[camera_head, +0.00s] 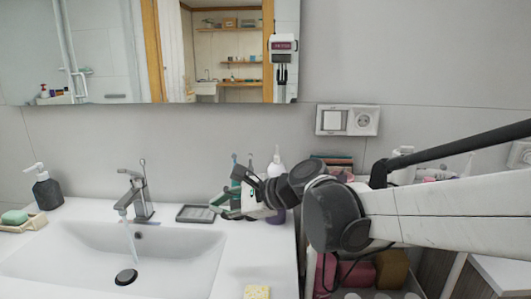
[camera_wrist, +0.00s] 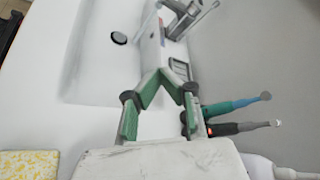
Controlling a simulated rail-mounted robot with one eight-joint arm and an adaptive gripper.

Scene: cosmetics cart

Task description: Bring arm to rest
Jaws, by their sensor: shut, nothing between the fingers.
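My gripper (camera_head: 217,206) reaches in from the right above the counter, right of the sink. In the wrist view its green-padded fingers (camera_wrist: 161,74) come together at the tips with nothing between them. The arm stretches across the right half of the head view. A shallow dark tray (camera_head: 194,213) lies on the counter just left of the fingertips; it also shows in the wrist view (camera_wrist: 179,69). Two brush-like items, one teal (camera_wrist: 228,106) and one dark (camera_wrist: 236,128), stand close beside the gripper; the gripper partly hides them in the head view.
The sink (camera_head: 130,248) has a faucet (camera_head: 137,194) with water running. A dark soap dispenser (camera_head: 46,188) and a green soap (camera_head: 14,217) are at the left. A yellow sponge (camera_head: 257,292) lies at the counter's front. A white-capped bottle (camera_head: 276,163) stands behind the gripper. The wall is close behind.

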